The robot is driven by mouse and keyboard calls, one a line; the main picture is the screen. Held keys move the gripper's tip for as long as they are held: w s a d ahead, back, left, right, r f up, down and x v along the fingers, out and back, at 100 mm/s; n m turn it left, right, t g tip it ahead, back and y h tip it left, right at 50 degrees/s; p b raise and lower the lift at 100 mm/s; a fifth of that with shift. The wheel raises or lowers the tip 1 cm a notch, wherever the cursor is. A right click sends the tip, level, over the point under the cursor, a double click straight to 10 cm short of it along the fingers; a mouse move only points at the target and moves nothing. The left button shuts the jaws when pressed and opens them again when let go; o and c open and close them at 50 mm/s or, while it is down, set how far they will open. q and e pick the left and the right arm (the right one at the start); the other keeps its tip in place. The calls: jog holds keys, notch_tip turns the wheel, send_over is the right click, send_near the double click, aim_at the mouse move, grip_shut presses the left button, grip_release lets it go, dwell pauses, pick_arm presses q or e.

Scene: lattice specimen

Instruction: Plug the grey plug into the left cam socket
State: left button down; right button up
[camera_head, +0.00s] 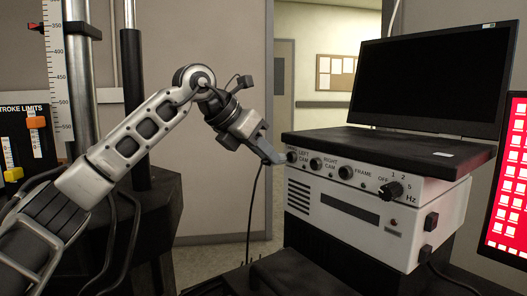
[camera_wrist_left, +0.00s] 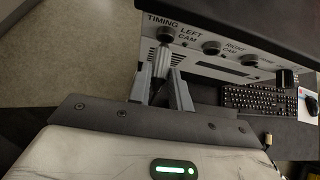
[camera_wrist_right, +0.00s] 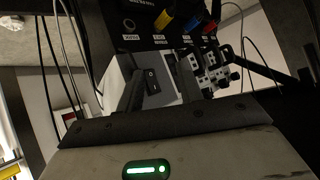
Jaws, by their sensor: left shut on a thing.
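The grey plug (camera_wrist_left: 162,60) is a small part held between the fingers of my left gripper (camera_wrist_left: 161,75), which is shut on it. In the left wrist view the plug points at the left cam socket (camera_wrist_left: 165,34), the knob-like round port under the "LEFT CAM" label. In the head view my left gripper (camera_head: 279,160) is at the left end of the white box's front, close by the left cam socket (camera_head: 291,157). I cannot tell whether the plug is touching the socket or inside it. My right gripper (camera_wrist_right: 160,82) shows only in its wrist view, open and empty.
The right cam socket (camera_head: 316,163) and frame socket (camera_head: 345,172) sit to the right on the white box (camera_head: 408,230). A dark cable (camera_head: 254,195) hangs below my left gripper. Coloured plugs (camera_wrist_right: 187,27) and cables show in the right wrist view.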

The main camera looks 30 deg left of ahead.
pick_arm(q)
jog(key=shift+w+d+p, duration=0.35)
jog(key=shift+w+p, duration=0.3)
pick_arm(e)
jog(key=shift+r, duration=0.65)
